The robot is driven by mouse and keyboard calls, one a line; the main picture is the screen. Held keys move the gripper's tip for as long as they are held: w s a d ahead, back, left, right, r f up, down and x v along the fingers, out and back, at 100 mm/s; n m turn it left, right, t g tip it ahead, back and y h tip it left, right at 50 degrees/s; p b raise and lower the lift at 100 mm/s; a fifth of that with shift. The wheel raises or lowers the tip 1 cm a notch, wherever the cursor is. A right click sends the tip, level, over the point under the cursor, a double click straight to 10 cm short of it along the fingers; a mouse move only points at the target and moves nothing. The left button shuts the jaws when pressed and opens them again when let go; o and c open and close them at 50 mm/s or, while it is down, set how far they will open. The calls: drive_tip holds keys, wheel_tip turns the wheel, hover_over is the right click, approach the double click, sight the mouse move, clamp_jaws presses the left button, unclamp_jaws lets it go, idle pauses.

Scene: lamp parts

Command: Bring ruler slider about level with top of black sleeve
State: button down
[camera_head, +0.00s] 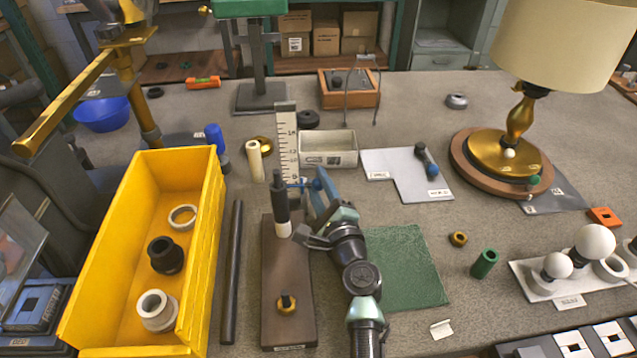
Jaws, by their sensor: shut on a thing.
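A white upright ruler (288,140) with dark marks stands behind a brown wooden base board (287,268). A small blue slider (297,184) shows at the ruler's lower part. My gripper (317,187) is shut on the slider, coming from the right; its fingers hide part of it. A black sleeve (281,207) is on an upright post at the board's far end, with a narrower dark grey part above and a white band below. In the picture the slider appears near the height of the sleeve's top; depth makes the exact level hard to tell.
A yellow bin (88,270) with rings stands at left, beside a dark rod (232,270). A cream box (328,149) is behind my gripper. A green mat (408,268) lies right of my arm. A brass lamp (511,145) stands at far right.

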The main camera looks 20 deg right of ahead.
wheel_tip(320, 180, up, 8)
drive_tip(key=p, duration=0.7)
drive_tip(key=shift+r, duration=0.1)
drive_tip(key=c, duration=0.6)
unclamp_jaws()
drive_tip(key=s, duration=0.8)
drive_tip(key=s+a, duration=0.1)
drive_tip(key=s, duration=0.4)
